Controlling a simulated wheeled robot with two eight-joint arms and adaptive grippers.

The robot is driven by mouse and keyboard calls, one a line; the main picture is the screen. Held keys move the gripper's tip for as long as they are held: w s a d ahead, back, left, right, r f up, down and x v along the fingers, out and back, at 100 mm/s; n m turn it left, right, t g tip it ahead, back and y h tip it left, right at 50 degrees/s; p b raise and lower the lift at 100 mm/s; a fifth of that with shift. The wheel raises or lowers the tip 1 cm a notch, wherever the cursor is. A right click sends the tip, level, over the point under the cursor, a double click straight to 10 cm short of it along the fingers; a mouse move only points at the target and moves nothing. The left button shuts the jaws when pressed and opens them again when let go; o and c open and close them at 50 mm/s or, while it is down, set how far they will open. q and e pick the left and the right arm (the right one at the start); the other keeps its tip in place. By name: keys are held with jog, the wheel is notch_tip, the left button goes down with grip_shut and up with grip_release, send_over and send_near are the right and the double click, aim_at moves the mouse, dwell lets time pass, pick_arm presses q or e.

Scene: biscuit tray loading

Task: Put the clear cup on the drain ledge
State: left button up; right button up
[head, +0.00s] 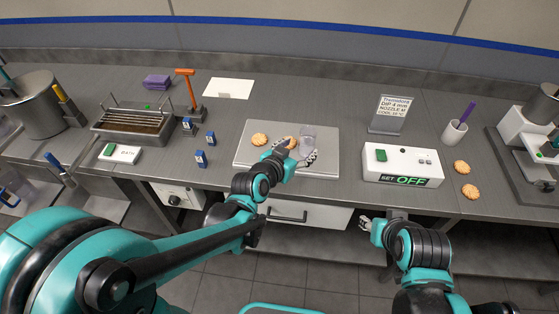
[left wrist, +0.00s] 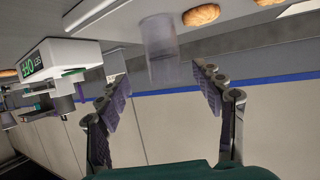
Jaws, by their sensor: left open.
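The clear cup (head: 308,134) stands on the pale tray (head: 328,129), right of the biscuits. In the left wrist view the cup (left wrist: 161,50) shows just beyond and between the fingertips. My left gripper (head: 300,157) is open at the tray's front part, close to the cup; the left wrist view shows its empty fingers (left wrist: 160,82) spread apart. My right gripper (head: 366,224) is in front of the counter, away from the cup; its jaw state is unclear. I cannot tell surely which surface is the drain ledge; a low grey shelf (head: 97,208) hangs at the lower left.
Two biscuits lie on the tray, one a biscuit (head: 259,140) at left. A white box reading OFF (head: 402,166) stands right of the tray, with a sign (head: 391,112) behind. Small blue-white blocks (head: 201,158) and a wire-topped basin (head: 140,124) are at left.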

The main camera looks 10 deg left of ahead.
aim_at(304, 143)
pick_arm(q)
jog(key=shift+w+a+f, duration=0.1)
jog(key=shift+w+f, duration=0.1)
jog(key=shift+f, duration=0.1)
jog(key=shift+w+f, duration=0.15)
jog(key=shift+w, duration=0.15)
jog(key=shift+b+x, duration=0.55)
jog(key=shift+x, duration=0.45)
jog(key=b+x, duration=0.2)
jog(key=x, duration=0.2)
jog(key=shift+w, duration=0.2)
jog(key=shift+w+d, duration=0.2)
jog(key=shift+w, duration=0.05)
jog(key=shift+s, duration=0.1)
jog(key=c, duration=1.4)
jog(key=shift+o, duration=0.2)
